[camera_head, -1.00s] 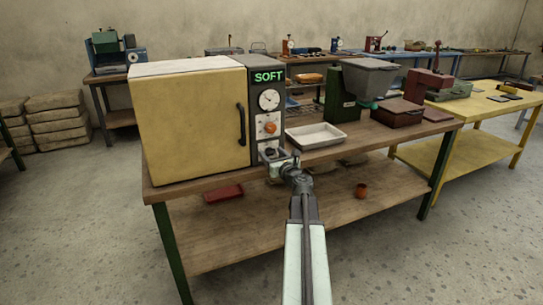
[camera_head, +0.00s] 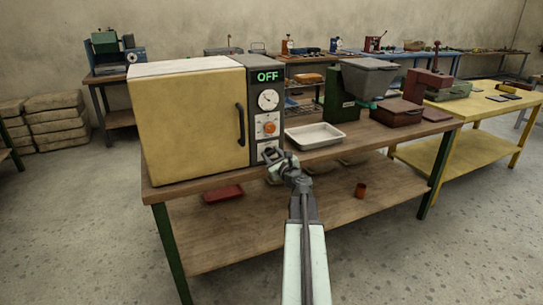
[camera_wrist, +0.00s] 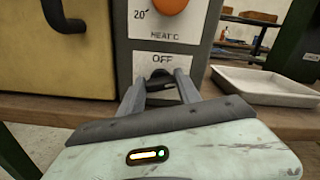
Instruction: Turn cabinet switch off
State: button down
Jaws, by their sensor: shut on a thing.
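The cabinet (camera_head: 190,120) has a yellow door and a grey control panel on its right side. The panel's display (camera_head: 268,76) reads OFF in green. The switch (camera_wrist: 163,77) is a small dark knob low on the panel, under a white label (camera_wrist: 160,59) reading OFF. My gripper (camera_head: 273,159) is at the bottom of the panel. In the wrist view its two fingers (camera_wrist: 162,88) are shut on the switch, one on each side, and partly hide it.
An orange knob (camera_head: 270,128) and a dial (camera_head: 268,99) sit above the switch. The dark door handle (camera_head: 240,124) sticks out to the left. A white tray (camera_head: 315,136) stands on the bench to the right, beside a green machine (camera_head: 345,100).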

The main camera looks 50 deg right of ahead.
jog(key=n, duration=0.7)
jog(key=shift+w+a, duration=0.15)
jog(key=n, duration=0.6)
jog(key=shift+f+n, duration=0.15)
jog(key=shift+n, duration=0.25)
jog(key=c, duration=0.8)
grip_release()
jog(key=shift+c, duration=0.2)
jog(key=v, duration=0.7)
jog(key=shift+s+a, duration=0.15)
jog(key=shift+s, duration=0.2)
